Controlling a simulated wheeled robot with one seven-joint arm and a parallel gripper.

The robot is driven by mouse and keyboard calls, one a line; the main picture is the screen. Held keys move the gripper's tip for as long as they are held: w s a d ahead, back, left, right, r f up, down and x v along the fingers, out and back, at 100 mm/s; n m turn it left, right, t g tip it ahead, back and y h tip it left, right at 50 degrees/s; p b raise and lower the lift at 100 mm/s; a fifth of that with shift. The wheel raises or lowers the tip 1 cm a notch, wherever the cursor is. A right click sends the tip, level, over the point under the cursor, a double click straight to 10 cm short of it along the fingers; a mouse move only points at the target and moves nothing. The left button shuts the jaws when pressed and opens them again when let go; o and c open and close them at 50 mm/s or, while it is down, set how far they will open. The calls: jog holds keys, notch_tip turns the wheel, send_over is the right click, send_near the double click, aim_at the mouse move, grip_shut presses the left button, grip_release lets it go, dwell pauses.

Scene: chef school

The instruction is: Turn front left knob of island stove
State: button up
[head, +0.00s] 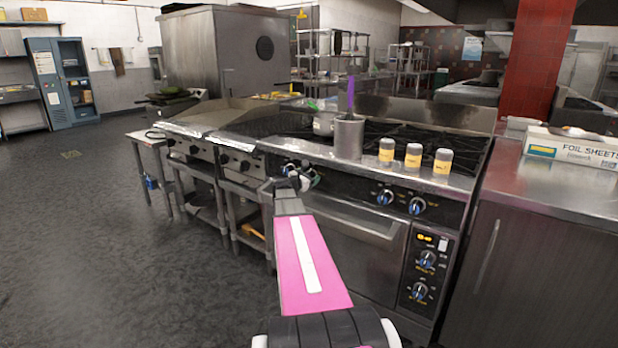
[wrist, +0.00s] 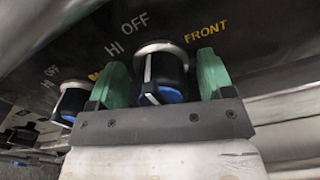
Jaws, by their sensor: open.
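The island stove (head: 360,222) stands ahead with black-and-blue knobs along its front panel. In the wrist view, a stove knob (wrist: 160,78) with a black body, blue face and white pointer line sits between the two green fingers of my gripper (wrist: 163,66). One finger is on each side of it; I cannot tell whether either touches. "OFF" and "HI" are printed above left of this knob, and yellow "FRONT" to its right. The pointer is nearly upright. In the head view, my gripper (head: 294,182) is at the panel's left part and hides much of the knobs there.
A second knob (wrist: 70,102) is close to the left finger. A steel pot (head: 348,138) with a purple-handled utensil and several yellow-labelled shakers (head: 413,156) stand on the stove's front ledge. A foil sheets box (head: 572,148) lies on the right counter. Open floor (head: 80,240) lies left.

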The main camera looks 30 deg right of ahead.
jog(key=c, duration=0.9)
